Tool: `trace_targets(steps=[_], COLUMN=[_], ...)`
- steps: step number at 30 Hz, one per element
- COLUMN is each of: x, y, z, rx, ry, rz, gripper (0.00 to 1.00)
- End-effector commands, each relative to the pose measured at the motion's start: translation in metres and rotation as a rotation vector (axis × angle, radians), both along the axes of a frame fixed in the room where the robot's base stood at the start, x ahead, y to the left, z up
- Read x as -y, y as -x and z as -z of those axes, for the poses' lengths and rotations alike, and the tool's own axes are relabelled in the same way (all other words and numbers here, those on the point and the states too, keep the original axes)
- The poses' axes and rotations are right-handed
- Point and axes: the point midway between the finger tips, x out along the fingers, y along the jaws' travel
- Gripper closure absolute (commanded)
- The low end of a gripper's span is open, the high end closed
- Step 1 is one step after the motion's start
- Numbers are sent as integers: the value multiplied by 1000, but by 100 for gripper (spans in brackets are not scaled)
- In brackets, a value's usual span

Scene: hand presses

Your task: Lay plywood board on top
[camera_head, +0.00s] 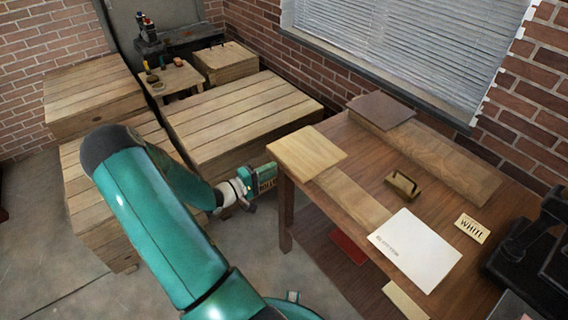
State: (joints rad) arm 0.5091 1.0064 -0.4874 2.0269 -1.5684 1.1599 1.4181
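My gripper (268,173) is at the table's left edge, close to the board's near left side. Its fingers are too small and hidden to tell whether they are open or grip the board. A dark brown board (381,109) lies on a lighter block at the far end of another long plank (446,160).
The brown table (355,141) also holds a block with a dark handle (403,184), white paper (414,248) and a "WHITE" label (472,228). Black equipment (535,250) stands at the right. Wooden crates (240,112) fill the left, and a window blind (415,45) is behind.

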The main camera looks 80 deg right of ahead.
Motion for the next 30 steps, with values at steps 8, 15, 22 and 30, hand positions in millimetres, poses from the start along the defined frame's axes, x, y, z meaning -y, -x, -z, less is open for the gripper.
trace_targets(steps=[8, 15, 22, 30], x=[28, 41, 42, 42], y=[25, 36, 37, 37], z=[0, 0, 0, 0], rx=[-1, 0, 0, 1], ry=[-1, 0, 0, -1], rz=[1, 0, 0, 0], gripper=[76, 76, 76, 96])
